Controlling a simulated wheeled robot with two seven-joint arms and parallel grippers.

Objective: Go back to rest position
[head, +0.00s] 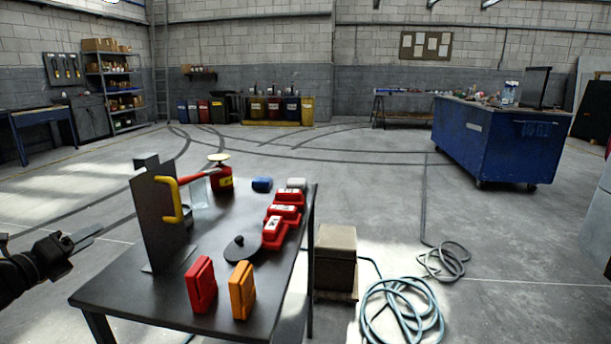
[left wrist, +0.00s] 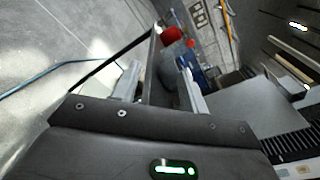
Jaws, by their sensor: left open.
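My left gripper (head: 80,238) is at the left edge of the head view, beside the black table and apart from it. It is open, and its two fingers stand apart with nothing gripped between them in the left wrist view (left wrist: 160,72). My right gripper is in neither view. The black table (head: 130,293) bears an upright dark plate (head: 158,228) with a yellow handle (head: 172,199). A red block (head: 201,285) and an orange block (head: 242,290) stand at its near edge.
A blue workbench (head: 490,140) is at the back right. The floor left of the table looks clear.

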